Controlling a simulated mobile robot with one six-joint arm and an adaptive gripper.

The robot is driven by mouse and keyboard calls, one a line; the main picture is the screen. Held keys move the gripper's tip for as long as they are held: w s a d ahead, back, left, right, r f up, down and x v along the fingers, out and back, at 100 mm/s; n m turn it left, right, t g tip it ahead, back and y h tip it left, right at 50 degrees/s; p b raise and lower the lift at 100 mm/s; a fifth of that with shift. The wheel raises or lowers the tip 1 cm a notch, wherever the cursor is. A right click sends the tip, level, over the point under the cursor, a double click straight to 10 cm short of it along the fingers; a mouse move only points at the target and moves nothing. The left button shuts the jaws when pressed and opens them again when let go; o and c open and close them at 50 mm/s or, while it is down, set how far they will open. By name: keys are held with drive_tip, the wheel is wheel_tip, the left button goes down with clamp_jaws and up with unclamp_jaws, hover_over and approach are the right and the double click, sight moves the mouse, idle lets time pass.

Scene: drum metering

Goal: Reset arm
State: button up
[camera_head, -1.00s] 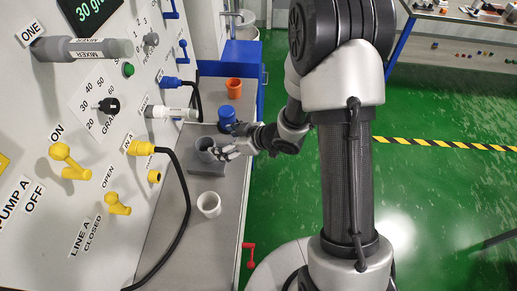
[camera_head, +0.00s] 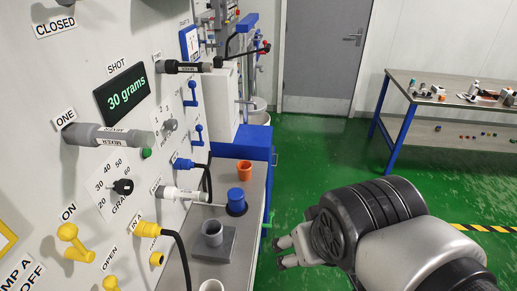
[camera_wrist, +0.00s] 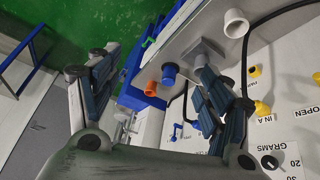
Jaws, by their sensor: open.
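My gripper (camera_wrist: 155,85) is open and empty in the wrist view, its two fingers spread wide apart. In the head view its fingertips (camera_head: 287,252) show beside the bench, right of the bench edge, and my arm fills the lower right. On the bench stand a grey cup (camera_head: 212,233) on a dark grey square base, a blue cup (camera_head: 236,196), an orange cup (camera_head: 244,168) and a white cup (camera_head: 211,286) cut off by the lower edge. No cup is in the gripper.
The left panel carries a display reading 30 grams (camera_head: 126,93), mixers, a knob (camera_head: 123,186), yellow valves (camera_head: 75,238) and cables. A blue cabinet (camera_head: 243,147) stands behind the bench. A table (camera_head: 450,98) with small parts is at the back right. Green floor between is clear.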

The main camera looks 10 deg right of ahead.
drive_tip(key=s, duration=0.1)
drive_tip(key=s+a, duration=0.1)
drive_tip(key=s, duration=0.1)
drive_tip(key=shift+s+a+g+y, duration=0.3)
drive_tip(key=shift+y, duration=0.1)
